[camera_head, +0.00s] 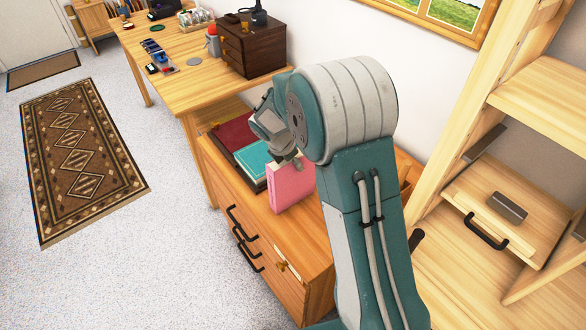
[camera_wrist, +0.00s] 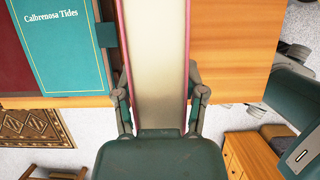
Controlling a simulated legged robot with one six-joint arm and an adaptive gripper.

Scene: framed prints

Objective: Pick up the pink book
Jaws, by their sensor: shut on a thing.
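The pink book (camera_head: 291,184) stands upright on the wooden drawer cabinet in the head view, partly hidden by my arm. In the wrist view the pink book (camera_wrist: 157,70) shows its pale page edge between two pink covers. My gripper (camera_wrist: 160,92) has a finger against each cover and is shut on the book. In the head view my gripper (camera_head: 290,160) is at the book's top edge, mostly hidden by my wrist. I cannot tell whether the book's bottom touches the cabinet top.
A teal book (camera_wrist: 62,45) titled "Calbrenosa Tides" lies left of the pink book, beside a dark red book (camera_head: 233,134). The cabinet (camera_head: 262,238) stands near a wooden desk (camera_head: 190,90). A wooden shelf (camera_head: 530,120) stands at right. Open floor and a patterned rug (camera_head: 80,160) lie left.

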